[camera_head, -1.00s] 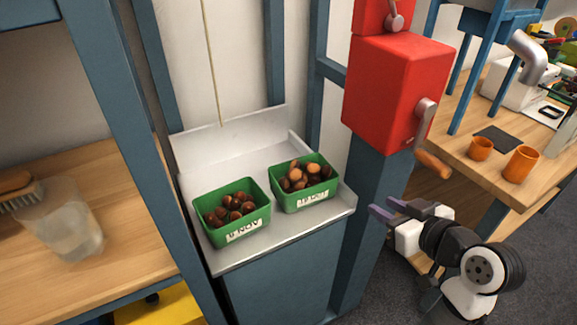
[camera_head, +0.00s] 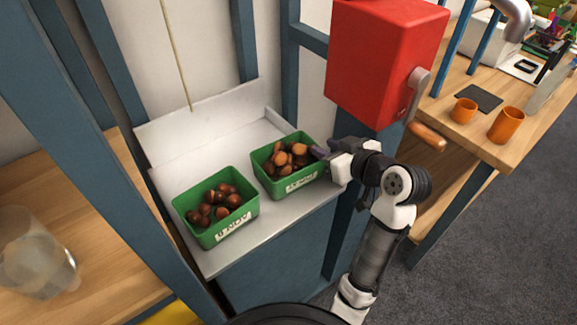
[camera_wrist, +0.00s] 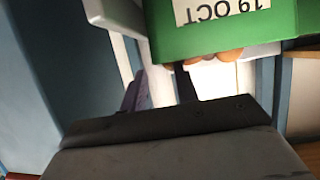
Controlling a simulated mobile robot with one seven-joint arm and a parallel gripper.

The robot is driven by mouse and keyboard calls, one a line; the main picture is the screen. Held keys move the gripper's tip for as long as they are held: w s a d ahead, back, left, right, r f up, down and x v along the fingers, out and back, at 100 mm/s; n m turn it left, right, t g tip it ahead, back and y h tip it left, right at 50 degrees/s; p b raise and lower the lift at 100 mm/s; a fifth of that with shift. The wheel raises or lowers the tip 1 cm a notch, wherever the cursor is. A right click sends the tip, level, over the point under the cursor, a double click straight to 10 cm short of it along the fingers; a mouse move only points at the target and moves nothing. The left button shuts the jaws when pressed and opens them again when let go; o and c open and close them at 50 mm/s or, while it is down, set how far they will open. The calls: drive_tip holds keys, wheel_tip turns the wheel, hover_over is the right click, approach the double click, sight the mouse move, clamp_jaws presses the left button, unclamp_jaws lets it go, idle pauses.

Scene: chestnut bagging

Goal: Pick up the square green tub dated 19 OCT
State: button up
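The square green tub dated 19 OCT (camera_head: 290,184) stands upright on the pale metal tray, holding brown chestnuts. In the wrist view its label (camera_wrist: 222,10) reads upside down. My gripper (camera_head: 322,153) is at the tub's right side, near the rim. The wrist view shows its two fingers (camera_wrist: 160,92) apart, one near the tub's side edge and one towards the chestnuts. I cannot tell whether either finger touches the tub. A second green tub (camera_head: 222,234), with a NOV label and chestnuts, stands to the left.
The tray (camera_head: 190,160) has a raised back, with a string (camera_head: 178,50) hanging above it. A red box with a crank (camera_head: 375,60) stands close behind my arm. Blue posts flank the tray. A wooden bench with orange cups (camera_head: 507,125) is at right, a clear container (camera_head: 35,255) at left.

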sight(317, 144)
drive_tip(key=p+x, duration=0.1)
drive_tip(key=x, duration=0.4)
drive_tip(key=shift+w+f, duration=0.3)
drive_tip(key=shift+f, duration=0.05)
clamp_jaws()
drive_tip(key=shift+r, duration=0.1)
